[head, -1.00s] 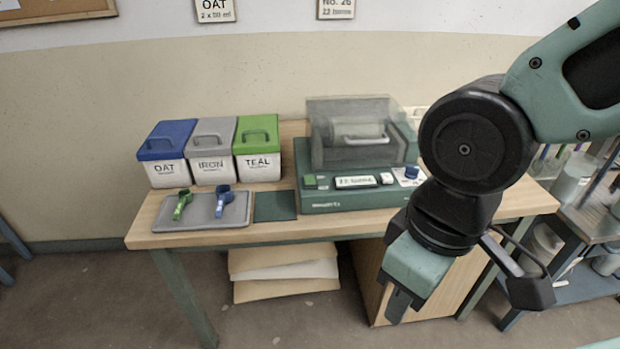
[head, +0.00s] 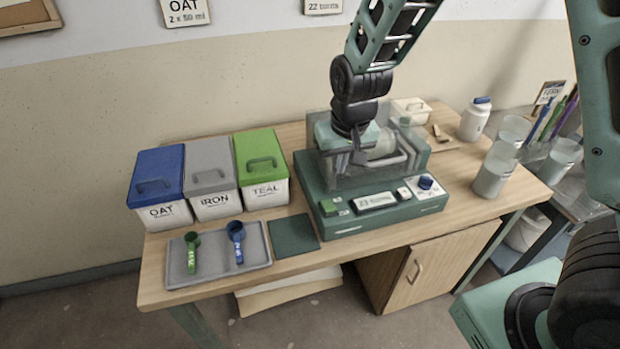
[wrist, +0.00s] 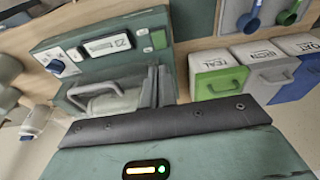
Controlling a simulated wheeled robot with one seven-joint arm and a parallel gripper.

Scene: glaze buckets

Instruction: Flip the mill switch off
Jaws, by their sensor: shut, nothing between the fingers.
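The mill (head: 390,218) is a dark green machine on the wooden table, with a clear cover (head: 400,150) over a pale drum. Its front panel has a green switch (head: 329,207) at the left, a display (head: 375,202), a white button (head: 404,193) and a blue knob (head: 425,182). In the wrist view the panel appears inverted, with the green switch (wrist: 158,39) right of the display. My gripper (head: 359,157) is shut and empty, above or beside the cover, behind the panel. Its fingers also show in the wrist view (wrist: 157,86). I cannot tell whether it touches the cover.
Blue, grey and green lidded buckets (head: 212,190) stand left of the mill. A grey tray (head: 218,270) with two scoops and a dark green mat (head: 293,236) lie in front. Translucent jars (head: 493,177) and a white bottle (head: 475,120) stand at the right.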

